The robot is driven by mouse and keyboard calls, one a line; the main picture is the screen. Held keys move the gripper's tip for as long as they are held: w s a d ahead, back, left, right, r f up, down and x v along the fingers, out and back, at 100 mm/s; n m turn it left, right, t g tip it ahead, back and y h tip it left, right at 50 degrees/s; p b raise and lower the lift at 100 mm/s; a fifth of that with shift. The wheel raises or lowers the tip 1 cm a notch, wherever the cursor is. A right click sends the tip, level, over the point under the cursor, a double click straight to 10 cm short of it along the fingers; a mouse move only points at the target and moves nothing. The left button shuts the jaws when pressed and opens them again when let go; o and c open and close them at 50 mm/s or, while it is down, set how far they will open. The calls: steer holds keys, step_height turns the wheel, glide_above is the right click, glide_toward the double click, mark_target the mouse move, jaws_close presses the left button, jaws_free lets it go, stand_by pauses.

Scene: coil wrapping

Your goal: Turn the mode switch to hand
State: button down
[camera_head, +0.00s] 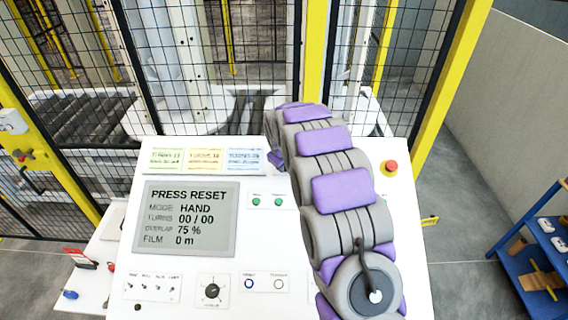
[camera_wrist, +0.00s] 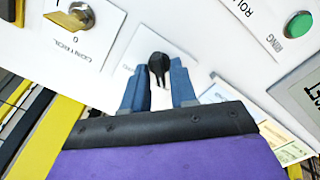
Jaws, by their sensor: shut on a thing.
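The mode switch (camera_wrist: 159,64) is a black knob on a white plate, seen in the wrist view. My gripper (camera_wrist: 158,84) has its two blue fingers on either side of the knob, shut on it. The labels around the knob are not readable here. In the head view my arm hides the gripper and this switch. The display (camera_head: 186,218) on the console (camera_head: 270,232) reads PRESS RESET, MODE HAND, TURNS 00 / 00, OVERLAP 75 % and FILM 0 m.
A yellow key switch (camera_wrist: 78,18) marked CONTROL and a green button (camera_wrist: 298,24) are near the gripper. A red emergency button (camera_head: 391,167) stands at the console's right. Another black knob (camera_head: 212,291) is below the display. A mesh fence (camera_head: 210,60) stands behind.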

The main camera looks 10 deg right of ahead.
steer(key=shift+r, duration=0.1)
stand_by(0.4)
steer(key=c, duration=1.2)
jaws_free()
steer(key=shift+a, duration=0.1)
steer(key=b+v, duration=0.2)
steer(key=v, duration=1.5)
steer(key=s+f+m+g+b, duration=0.2)
steer(key=s+f+b, duration=0.3)
steer(key=s, duration=1.1)
steer(key=s+d+f+m+g+b, duration=0.1)
steer(key=s+f+b, duration=0.5)
steer(key=s, duration=1)
steer(key=s+d+f+m+g+y+b, duration=0.1)
steer(key=s+f+m+g+b, duration=0.2)
steer(key=s+f, duration=0.6)
steer(key=s+b, duration=0.2)
steer(key=s, duration=0.5)
steer(key=shift+f+m, duration=0.3)
steer(key=shift+f, duration=0.05)
